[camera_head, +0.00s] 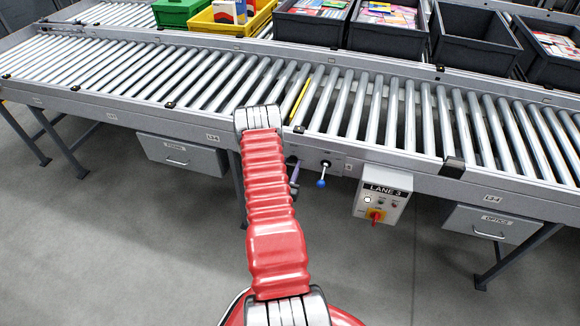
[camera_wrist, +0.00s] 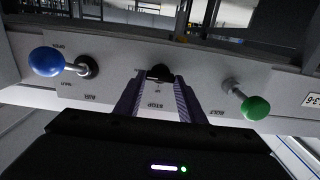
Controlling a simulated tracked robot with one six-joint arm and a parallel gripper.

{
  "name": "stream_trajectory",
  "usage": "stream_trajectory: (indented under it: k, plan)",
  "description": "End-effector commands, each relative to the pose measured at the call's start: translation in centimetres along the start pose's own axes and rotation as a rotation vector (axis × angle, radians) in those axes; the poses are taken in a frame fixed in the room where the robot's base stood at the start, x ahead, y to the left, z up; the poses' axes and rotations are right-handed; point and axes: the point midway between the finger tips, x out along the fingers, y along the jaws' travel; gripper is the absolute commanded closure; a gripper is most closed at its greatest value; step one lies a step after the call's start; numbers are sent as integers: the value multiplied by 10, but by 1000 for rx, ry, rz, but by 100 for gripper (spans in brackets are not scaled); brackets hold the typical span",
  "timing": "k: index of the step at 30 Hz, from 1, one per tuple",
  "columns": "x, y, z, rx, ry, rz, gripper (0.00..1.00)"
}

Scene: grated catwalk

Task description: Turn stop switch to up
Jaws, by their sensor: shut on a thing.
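The stop switch (camera_wrist: 160,72) is a small dark piece on the grey side rail, above an upside-down STOP label (camera_wrist: 154,106) in the wrist view. My gripper (camera_wrist: 158,84) has its two fingers on either side of it and is shut on it. The fingers hide part of the switch, so I cannot tell its position. In the head view my red arm hides the switch and most of the gripper; only a bit of dark finger (camera_head: 294,176) shows beside the arm, under the conveyor edge.
A lever with a blue ball (camera_wrist: 46,61) is left of the gripper in the wrist view, a green-ball lever (camera_wrist: 254,107) right. The head view shows the blue ball (camera_head: 321,183), a LANE 3 box (camera_head: 383,194) farther right, and the roller conveyor (camera_head: 350,100) above. Floor below is clear.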

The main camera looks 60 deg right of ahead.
Motion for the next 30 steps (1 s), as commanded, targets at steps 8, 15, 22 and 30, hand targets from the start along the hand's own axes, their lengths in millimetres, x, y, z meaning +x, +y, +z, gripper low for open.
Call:
stream_trajectory:
  k: [8,15,22,30]
  plan:
    - [0,-1,0,0,0,-3,86]
    - [0,-2,0,-22,0,-4,86]
    - [0,-2,0,-108,1,-4,86]
    - [0,-3,0,-303,2,-5,86]
